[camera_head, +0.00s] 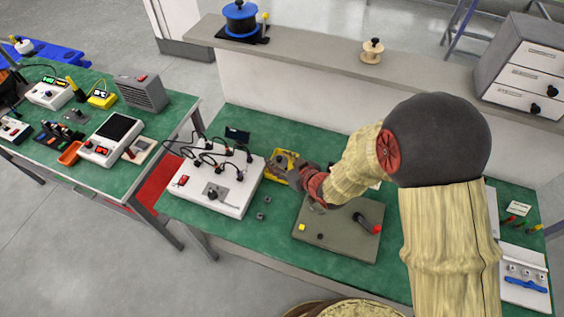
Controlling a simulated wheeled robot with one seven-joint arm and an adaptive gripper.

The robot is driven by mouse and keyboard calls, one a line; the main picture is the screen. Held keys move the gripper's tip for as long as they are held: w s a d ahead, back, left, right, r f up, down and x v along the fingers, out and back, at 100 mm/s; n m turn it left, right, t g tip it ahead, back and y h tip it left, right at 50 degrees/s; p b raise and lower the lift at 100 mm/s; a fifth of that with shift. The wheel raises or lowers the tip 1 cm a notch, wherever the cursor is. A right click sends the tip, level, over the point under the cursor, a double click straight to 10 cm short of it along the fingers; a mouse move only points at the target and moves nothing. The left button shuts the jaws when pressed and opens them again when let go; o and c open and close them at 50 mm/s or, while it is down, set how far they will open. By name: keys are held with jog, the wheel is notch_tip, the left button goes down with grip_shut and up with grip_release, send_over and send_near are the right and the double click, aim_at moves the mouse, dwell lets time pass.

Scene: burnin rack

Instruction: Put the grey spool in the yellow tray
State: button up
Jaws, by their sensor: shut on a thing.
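The yellow tray (272,177) lies on the green bench, just right of the white box with black cables. My gripper (293,177) reaches in from the right, low at the tray's right side. It is shut on a small dark grey thing, apparently the grey spool, mostly hidden by the fingers. I cannot tell whether the held thing touches the tray. Something brownish shows in the tray's far part, too small to make out.
The white cabled box (228,192) stands close left of the tray. Two small grey pieces (267,200) lie in front. A grey-green plate with a red-tipped lever (335,235) is at the front right. A grey shelf (320,62) runs behind, bearing a wooden spool (372,52).

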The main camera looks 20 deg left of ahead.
jog(key=w+f, duration=0.2)
jog(key=w+f+b, duration=0.1)
jog(key=w+f, duration=0.1)
jog(key=w+a+f, duration=0.1)
jog(key=w+f, duration=0.2)
jog(key=shift+b, duration=0.3)
jog(key=shift+f+b, duration=0.45)
jog(key=shift+f, duration=0.95)
jog(key=shift+a, duration=0.1)
jog(key=shift+f, duration=0.2)
jog(key=o, duration=1.1)
jog(key=shift+o, duration=0.2)
jog(key=shift+r, duration=0.1)
jog(key=shift+r, duration=0.2)
jog(key=p+v, duration=0.2)
jog(key=v, duration=1)
